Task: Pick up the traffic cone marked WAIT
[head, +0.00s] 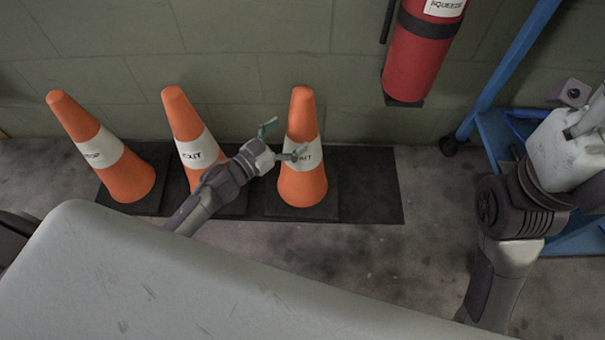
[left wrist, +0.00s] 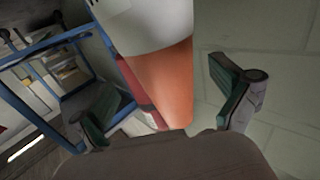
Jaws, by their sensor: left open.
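Three orange cones with white bands stand in a row against the wall in the head view. The left cone (head: 125,178) has a band that seems to read STOP, and the middle cone (head: 178,112) has one that seems to read EXIT. The right cone (head: 303,185) has a partly covered label; only its last letters, seemingly IT, show. In the left wrist view, an orange and white cone (left wrist: 163,75) lies between the open fingers; contact cannot be told.
The cones stand on a dark mat (head: 370,190). A red fire extinguisher (head: 410,65) hangs on the wall to the right. A blue frame (head: 505,70) stands further right. My right arm is at the right edge, its gripper out of sight.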

